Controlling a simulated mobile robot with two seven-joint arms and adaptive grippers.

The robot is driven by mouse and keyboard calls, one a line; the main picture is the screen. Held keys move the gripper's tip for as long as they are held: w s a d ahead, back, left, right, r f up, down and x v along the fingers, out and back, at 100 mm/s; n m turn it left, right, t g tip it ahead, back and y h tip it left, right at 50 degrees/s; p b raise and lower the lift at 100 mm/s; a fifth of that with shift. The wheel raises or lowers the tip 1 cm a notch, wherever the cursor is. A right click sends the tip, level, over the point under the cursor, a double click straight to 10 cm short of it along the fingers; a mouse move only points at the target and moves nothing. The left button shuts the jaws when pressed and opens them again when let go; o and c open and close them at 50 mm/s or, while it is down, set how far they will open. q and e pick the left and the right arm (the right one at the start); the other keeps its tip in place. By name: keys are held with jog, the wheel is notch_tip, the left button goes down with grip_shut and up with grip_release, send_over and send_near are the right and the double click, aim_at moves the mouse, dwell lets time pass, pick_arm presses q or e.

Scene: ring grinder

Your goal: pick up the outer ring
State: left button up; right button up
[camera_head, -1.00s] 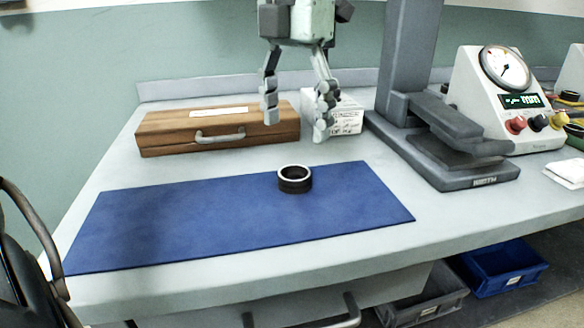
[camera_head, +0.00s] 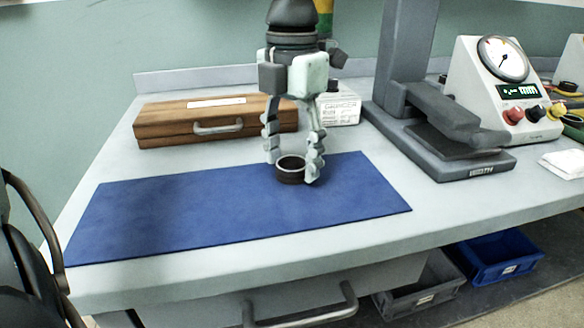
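The outer ring (camera_head: 291,173), a short dark ring with a lighter top rim, sits flat on the blue mat (camera_head: 190,208) near its back edge. My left gripper (camera_head: 294,168) comes down from above with its fingers apart on either side of the ring. The left finger's tip is at the ring's back left. The right finger's tip reaches down at its right side and overlaps its edge in the picture. I cannot tell whether either finger touches the ring. My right gripper is not in view.
A wooden case (camera_head: 160,122) and a white box (camera_head: 343,108) stand behind the mat. A grey press-like stand (camera_head: 405,120) and a gauge unit (camera_head: 490,95) are at the right. A folded white cloth (camera_head: 566,163) lies at the far right. The left of the mat is clear.

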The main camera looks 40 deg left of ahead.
pick_arm(q)
jog(key=c, duration=0.9)
jog(key=shift+r, duration=0.1)
